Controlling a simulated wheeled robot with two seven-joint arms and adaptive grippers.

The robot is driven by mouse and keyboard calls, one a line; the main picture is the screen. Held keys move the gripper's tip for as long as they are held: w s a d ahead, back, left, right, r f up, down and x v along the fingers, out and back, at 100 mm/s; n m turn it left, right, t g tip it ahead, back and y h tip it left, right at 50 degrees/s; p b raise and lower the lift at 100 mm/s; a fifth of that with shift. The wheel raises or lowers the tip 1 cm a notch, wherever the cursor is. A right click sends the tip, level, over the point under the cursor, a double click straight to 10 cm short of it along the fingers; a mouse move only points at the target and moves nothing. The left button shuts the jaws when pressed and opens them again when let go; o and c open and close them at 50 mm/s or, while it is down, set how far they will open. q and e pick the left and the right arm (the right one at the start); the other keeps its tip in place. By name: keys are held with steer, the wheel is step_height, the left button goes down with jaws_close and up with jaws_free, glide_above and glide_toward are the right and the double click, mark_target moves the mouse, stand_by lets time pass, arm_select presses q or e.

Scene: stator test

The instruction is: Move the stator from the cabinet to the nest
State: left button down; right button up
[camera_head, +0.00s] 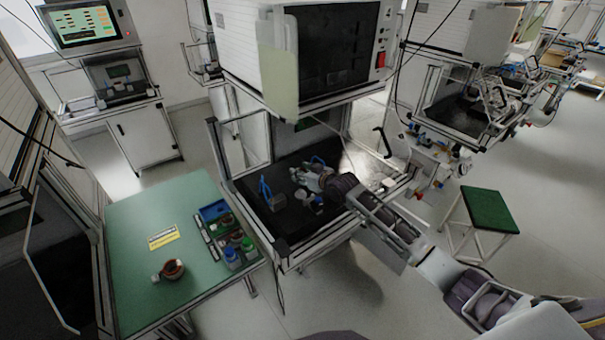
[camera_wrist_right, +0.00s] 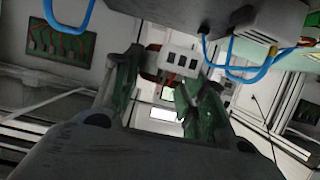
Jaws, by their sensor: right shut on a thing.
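My right gripper (camera_head: 312,177) reaches from the right into the open test cabinet (camera_head: 283,243), low over its black floor. In the right wrist view its two greenish fingers (camera_wrist_right: 160,95) are shut on a pale block with reddish-brown parts (camera_wrist_right: 180,60), which I take to be the stator. The fingers hide part of it, and in the head view it is too small to make out clearly. A round piece with a reddish-brown ring (camera_head: 173,270) sits on the green table (camera_head: 130,225). I cannot tell which fixture is the nest. My left gripper is not in view.
A dark fixture with a blue clamp (camera_head: 268,195) stands left of my right gripper in the cabinet. A tray of small parts and bottles (camera_head: 226,232) lies at the table's right edge. A green-topped stool (camera_head: 490,210) stands right. The table's left part is clear.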

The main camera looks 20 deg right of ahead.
steer(key=shift+f+b, duration=1.85)
steer(key=shift+f, duration=0.45)
steer(key=shift+f+b, duration=0.4)
steer(key=shift+f, duration=0.45)
